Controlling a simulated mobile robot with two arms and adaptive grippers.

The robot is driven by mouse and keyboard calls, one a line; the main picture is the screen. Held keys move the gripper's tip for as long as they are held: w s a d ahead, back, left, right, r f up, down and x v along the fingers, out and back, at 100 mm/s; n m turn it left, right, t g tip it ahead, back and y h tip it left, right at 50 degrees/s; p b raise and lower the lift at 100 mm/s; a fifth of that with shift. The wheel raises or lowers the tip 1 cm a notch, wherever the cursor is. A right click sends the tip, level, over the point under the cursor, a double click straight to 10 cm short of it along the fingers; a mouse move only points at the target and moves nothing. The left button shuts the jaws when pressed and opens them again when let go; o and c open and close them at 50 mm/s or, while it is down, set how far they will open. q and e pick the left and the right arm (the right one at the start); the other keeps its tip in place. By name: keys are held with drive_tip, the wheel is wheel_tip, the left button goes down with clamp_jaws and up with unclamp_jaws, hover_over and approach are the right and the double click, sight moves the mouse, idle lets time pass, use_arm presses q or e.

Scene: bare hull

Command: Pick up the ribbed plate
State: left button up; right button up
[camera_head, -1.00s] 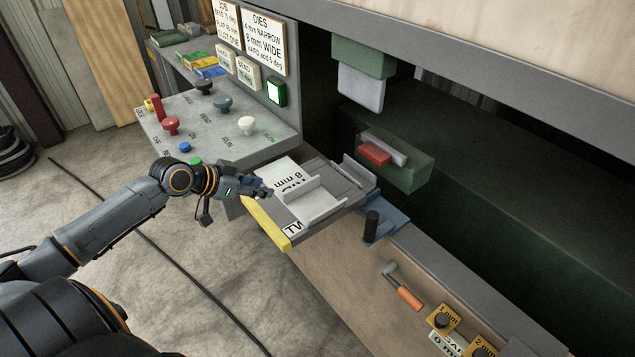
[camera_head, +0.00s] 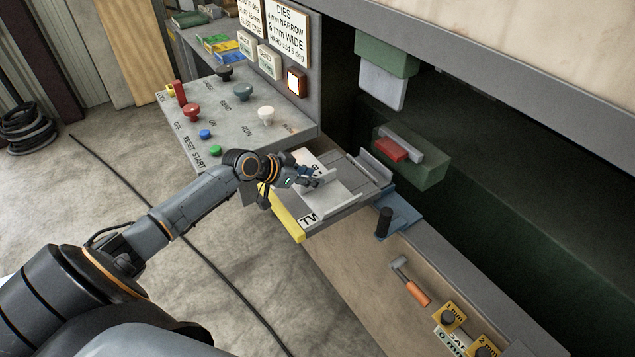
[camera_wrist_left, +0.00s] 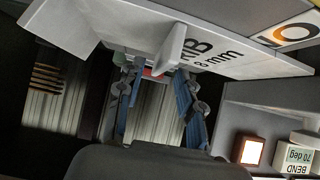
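The ribbed plate (camera_head: 343,189) is pale grey with an upright rib. It lies on a sliding tray (camera_head: 287,217) with a yellow front edge. In the left wrist view the plate (camera_wrist_left: 222,56) bears the label "RIB 8 mm", and its rib stands out near the fingertips. My left gripper (camera_head: 314,177) is over the plate's left part, beside the rib. In the left wrist view its fingers (camera_wrist_left: 158,80) are apart with nothing held between them. I cannot tell whether a finger touches the plate. My right gripper is not in view.
A control panel (camera_head: 235,130) with several knobs stands left of the tray. An orange lamp (camera_head: 296,83) glows above it. Another upright piece (camera_head: 376,163) sits at the tray's back. A blue bracket with a black knob (camera_head: 384,222) is right of the tray. The dark press opening lies behind.

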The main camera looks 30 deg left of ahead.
sight(319, 176)
use_arm(q)
drive_tip(key=x, duration=0.3)
drive_tip(key=shift+w+p, duration=0.25)
drive_tip(key=shift+p, duration=0.05)
drive_tip(key=shift+s, duration=0.1)
clamp_jaws()
drive_tip(key=shift+r, duration=0.15)
